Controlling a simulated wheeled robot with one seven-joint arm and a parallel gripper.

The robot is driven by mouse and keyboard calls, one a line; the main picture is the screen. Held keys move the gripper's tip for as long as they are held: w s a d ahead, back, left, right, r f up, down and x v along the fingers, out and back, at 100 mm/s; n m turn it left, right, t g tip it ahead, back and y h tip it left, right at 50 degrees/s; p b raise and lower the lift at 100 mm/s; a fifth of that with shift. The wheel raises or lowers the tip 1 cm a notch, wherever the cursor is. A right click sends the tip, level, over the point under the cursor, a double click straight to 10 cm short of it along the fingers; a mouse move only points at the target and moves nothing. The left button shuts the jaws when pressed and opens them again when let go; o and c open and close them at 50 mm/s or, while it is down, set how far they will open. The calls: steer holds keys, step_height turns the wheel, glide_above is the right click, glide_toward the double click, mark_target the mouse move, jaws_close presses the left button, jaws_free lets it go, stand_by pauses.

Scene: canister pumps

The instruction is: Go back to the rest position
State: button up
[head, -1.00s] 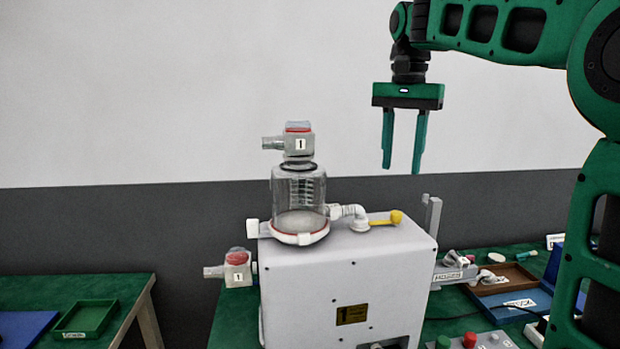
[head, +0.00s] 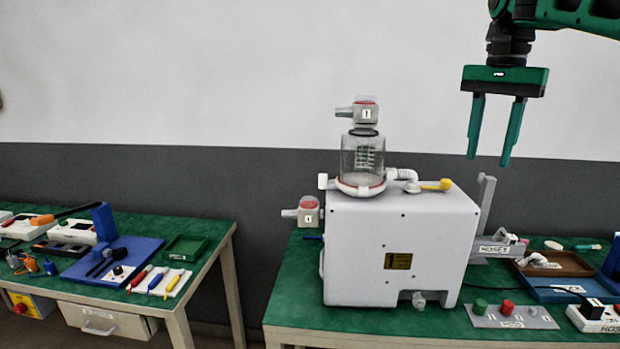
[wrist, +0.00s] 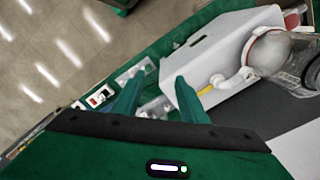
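My gripper (head: 492,130) hangs in the air at the upper right of the head view, fingers pointing down, above and to the right of the white pump unit (head: 395,248). Its two green fingers stand apart with nothing between them. In the wrist view my gripper (wrist: 157,92) also shows spread, empty fingers with the bench below. The pump carries a clear canister (head: 362,158) with a grey fitting marked 1 (head: 364,112) on top. A similar fitting marked 1 (head: 308,212) sits at the pump's left side. A yellow-ended lever (head: 436,185) lies on the pump's top.
The pump's green bench (head: 295,285) holds a button panel (head: 512,315), a brown tray (head: 570,264) and a blue tray at right. A second green table (head: 215,228) with tools and a small green tray (head: 186,246) stands left, across a floor gap. Air around my gripper is clear.

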steer(key=s+d+f+n, duration=0.1)
steer(key=s+d+f, duration=0.2)
steer(key=s+f, duration=1.1)
steer(key=s+d+f+n, duration=0.2)
steer(key=s+d+f, duration=0.2)
steer(key=s+f, duration=1)
steer(key=shift+s+f, duration=0.2)
steer(key=shift+s, duration=0.15)
